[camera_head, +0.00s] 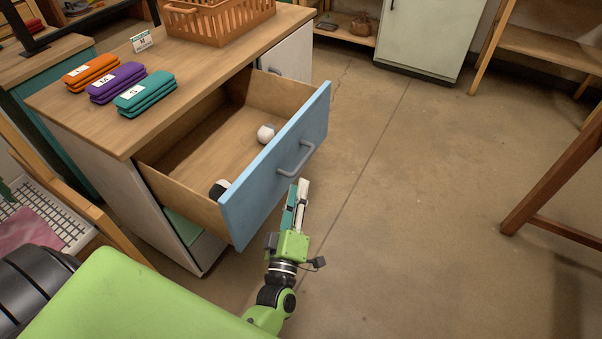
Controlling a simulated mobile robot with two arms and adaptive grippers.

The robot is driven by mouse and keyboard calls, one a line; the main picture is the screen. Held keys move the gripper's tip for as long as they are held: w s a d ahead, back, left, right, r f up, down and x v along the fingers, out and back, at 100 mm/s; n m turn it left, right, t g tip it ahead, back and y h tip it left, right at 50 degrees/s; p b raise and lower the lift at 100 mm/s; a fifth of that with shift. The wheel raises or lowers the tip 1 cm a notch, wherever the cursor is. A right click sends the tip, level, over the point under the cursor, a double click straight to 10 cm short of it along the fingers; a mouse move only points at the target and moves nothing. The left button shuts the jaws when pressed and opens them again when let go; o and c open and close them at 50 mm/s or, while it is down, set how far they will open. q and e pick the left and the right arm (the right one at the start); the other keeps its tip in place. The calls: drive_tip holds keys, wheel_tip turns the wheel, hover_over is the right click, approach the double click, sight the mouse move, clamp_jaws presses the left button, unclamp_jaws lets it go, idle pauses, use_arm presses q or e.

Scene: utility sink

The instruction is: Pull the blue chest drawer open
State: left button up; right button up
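The blue-fronted chest drawer (262,185) stands pulled well out of the wooden-topped chest, and its wooden inside shows. A grey bar handle (297,160) is on its front. My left gripper (300,187) is in front of the drawer face, with its tips at or just below the handle. I cannot tell whether it touches the handle, or how far its fingers are apart. A small white-and-grey thing (266,133) and a black-and-white thing (219,188) lie in the drawer. My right gripper is out of view.
On the chest top (190,75) are folded orange (91,72), purple (116,83) and teal (146,94) cloths, a small sign (141,42) and an orange basket (220,20). A wooden stand (560,170) is at the right. The floor between (420,200) is clear.

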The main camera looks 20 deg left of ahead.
use_arm(q)
drive_tip(key=v, duration=0.2)
drive_tip(key=shift+s+d+f, duration=0.1)
drive_tip(key=shift+s, duration=0.25)
